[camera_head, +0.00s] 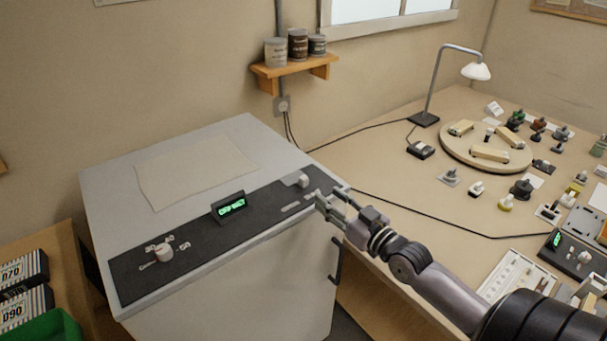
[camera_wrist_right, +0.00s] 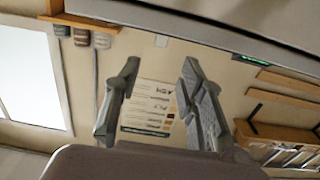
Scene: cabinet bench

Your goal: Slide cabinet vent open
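The white cabinet (camera_head: 235,275) stands at the left of the head view, with a dark control strip (camera_head: 262,212) along its top front edge. A small white block-like knob (camera_head: 303,180) sits near the strip's right end; I cannot tell if it is the vent's slider. My right gripper (camera_head: 322,203) is at the cabinet's top right front corner, just in front of that knob and apart from it. In the right wrist view its fingers (camera_wrist_right: 158,72) stand apart with nothing between them. My left gripper is not in view.
A lit green display (camera_head: 230,206) and a round white knob (camera_head: 164,253) are on the strip. The workbench (camera_head: 375,165) at right holds a lamp (camera_head: 424,118), a round turntable (camera_head: 462,157) and several small parts.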

